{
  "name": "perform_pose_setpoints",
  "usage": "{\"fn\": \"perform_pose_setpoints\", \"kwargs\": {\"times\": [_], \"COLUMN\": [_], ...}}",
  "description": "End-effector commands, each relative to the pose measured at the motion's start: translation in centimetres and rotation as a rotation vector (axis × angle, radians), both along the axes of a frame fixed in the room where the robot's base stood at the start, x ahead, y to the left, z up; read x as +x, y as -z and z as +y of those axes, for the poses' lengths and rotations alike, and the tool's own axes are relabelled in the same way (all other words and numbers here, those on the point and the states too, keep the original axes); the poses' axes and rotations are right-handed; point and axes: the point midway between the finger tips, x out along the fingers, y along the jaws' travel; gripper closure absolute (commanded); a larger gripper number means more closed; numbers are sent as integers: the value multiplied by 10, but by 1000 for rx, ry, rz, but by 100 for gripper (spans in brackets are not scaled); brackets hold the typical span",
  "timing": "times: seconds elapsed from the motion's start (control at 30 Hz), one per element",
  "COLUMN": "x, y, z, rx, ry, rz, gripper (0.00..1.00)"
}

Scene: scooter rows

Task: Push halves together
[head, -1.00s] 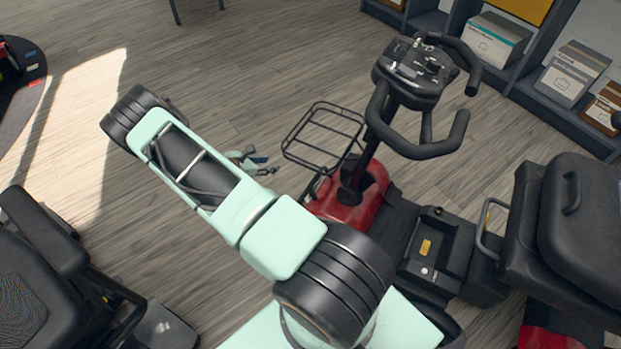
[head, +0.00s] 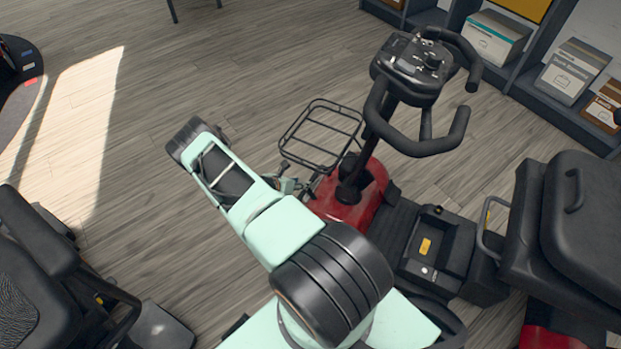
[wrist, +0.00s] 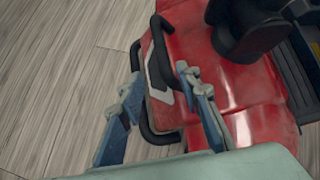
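The front half of the scooter has a red body (head: 350,195), a black tiller with looped handlebars (head: 418,80) and a wire basket (head: 322,133). Its black deck (head: 440,250) runs back to the rear half, with a black seat (head: 585,225) and a red cover (head: 550,338). I cannot tell whether the halves touch. My gripper (head: 290,185) is low at the nose, below the basket. In the wrist view my gripper (wrist: 160,78) has its blue fingers apart, over the black front bar (wrist: 138,65) and the red nose (wrist: 215,75). Contact is unclear.
Another black-seated scooter (head: 45,270) stands at the lower left. A dark rounded platform (head: 22,85) is at the upper left. A shelf (head: 560,115) with boxes (head: 570,72) lines the upper right. Wood floor (head: 235,70) is clear ahead of the basket.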

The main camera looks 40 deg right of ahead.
Motion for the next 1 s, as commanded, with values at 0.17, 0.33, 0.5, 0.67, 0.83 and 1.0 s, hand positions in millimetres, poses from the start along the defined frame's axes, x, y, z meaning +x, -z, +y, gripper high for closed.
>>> {"fn": "perform_pose_setpoints", "kwargs": {"times": [0.17, 0.33, 0.5, 0.67, 0.83, 1.0], "x": [3, 5, 7, 8, 7, 7], "y": [9, 27, 34, 34, 34, 34], "z": [-36, -55, -64, -65, -65, -65], "rx": [1, 1, 0, 0, 0, 0], "ry": [3, 3, 3, 1, 1, 1], "rz": [0, -1, -2, 0, 0, 0], "gripper": [68, 68, 68, 68, 71, 89]}}
